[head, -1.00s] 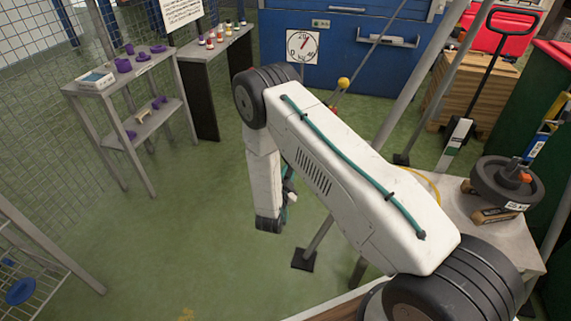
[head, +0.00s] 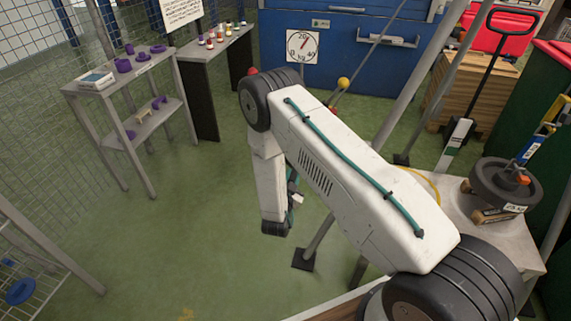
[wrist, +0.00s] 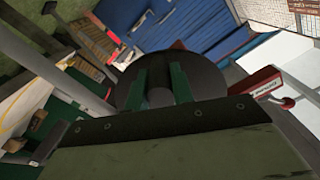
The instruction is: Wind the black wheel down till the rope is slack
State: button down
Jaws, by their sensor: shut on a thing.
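The black wheel (wrist: 207,80) fills the middle of the wrist view as a dark round disc. My gripper (wrist: 160,90) reaches in front of it, its two green fingers shut on a grey round handle (wrist: 160,98) at the wheel. In the head view my arm hides the wheel and the gripper. A dark round weight (head: 500,184) with a white label sits on the grey table at the right. An orange piece (head: 523,180) is on its top, below a blue and yellow fitting (head: 535,145). I cannot make out the rope or its tension.
A dial (head: 302,46) marked in kg stands before the blue cabinet (head: 350,48); its needle points up and right. Slanted grey poles (head: 400,90) stand beside my arm. A small grey shelf (head: 130,75) is at the left. Green floor (head: 190,230) is free at left.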

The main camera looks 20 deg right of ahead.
jog(key=shift+s+d+f+n, duration=0.2)
jog(key=shift+s+d+n, duration=0.1)
jog(key=n, duration=0.1)
jog(key=s+d+n, duration=0.1)
jog(key=shift+d+f+n, duration=0.2)
jog(key=shift+f+n, duration=0.1)
dwell(0.4)
dwell(0.3)
jog(key=shift+s+d+f+n, duration=0.1)
jog(key=shift+s+d+n, duration=0.4)
jog(key=shift+d+n, duration=0.45)
jog(key=shift+a+n, duration=0.15)
jog(key=shift+n, duration=0.1)
